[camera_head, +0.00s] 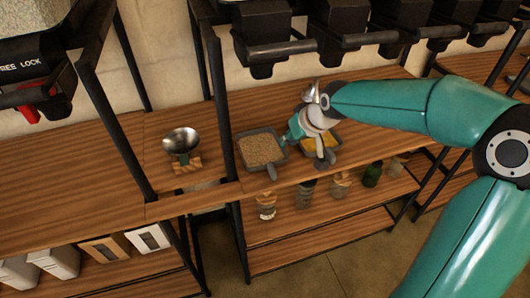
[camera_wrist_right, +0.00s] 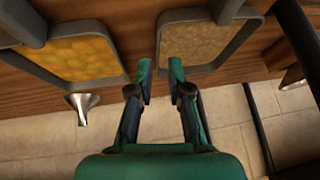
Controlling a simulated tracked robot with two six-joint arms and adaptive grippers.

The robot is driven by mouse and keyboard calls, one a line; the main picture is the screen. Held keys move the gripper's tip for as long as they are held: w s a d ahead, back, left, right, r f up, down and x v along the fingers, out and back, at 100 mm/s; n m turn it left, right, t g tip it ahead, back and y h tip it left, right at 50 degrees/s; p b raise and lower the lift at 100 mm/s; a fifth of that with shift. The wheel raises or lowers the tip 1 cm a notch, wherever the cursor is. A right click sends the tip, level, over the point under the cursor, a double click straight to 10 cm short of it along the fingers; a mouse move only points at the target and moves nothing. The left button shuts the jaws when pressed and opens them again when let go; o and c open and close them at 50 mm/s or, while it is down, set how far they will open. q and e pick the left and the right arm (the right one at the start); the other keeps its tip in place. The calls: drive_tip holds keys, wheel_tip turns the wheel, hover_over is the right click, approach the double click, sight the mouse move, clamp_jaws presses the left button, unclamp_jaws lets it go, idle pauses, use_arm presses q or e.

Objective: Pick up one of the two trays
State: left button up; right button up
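Two dark grey trays lie side by side on the wooden shelf. The left tray (camera_head: 240,149) holds tan grain; it also shows in the right wrist view (camera_wrist_right: 206,69). The right tray (camera_head: 339,141) holds yellow contents; it also shows in the right wrist view (camera_wrist_right: 118,30). Each has a grey handle-like part at its front. My right gripper (camera_head: 289,138) is at the right rear of the grain tray. In the right wrist view its fingers (camera_wrist_right: 160,70) are apart, with the tray's corner near the tips. I cannot tell whether they touch it. My left gripper is out of view.
A metal bowl (camera_head: 181,140) on a small wooden stand is left of the trays. A metal cone (camera_wrist_right: 83,105) is behind the yellow tray. Several jars, including a green one (camera_head: 372,174), stand on the shelf below. A black post (camera_head: 221,100) rises left of the trays.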

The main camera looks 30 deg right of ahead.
sight(263, 153)
drive_tip(key=x, duration=0.4)
drive_tip(key=shift+w+d+f, duration=0.1)
drive_tip(key=shift+f, duration=0.25)
clamp_jaws()
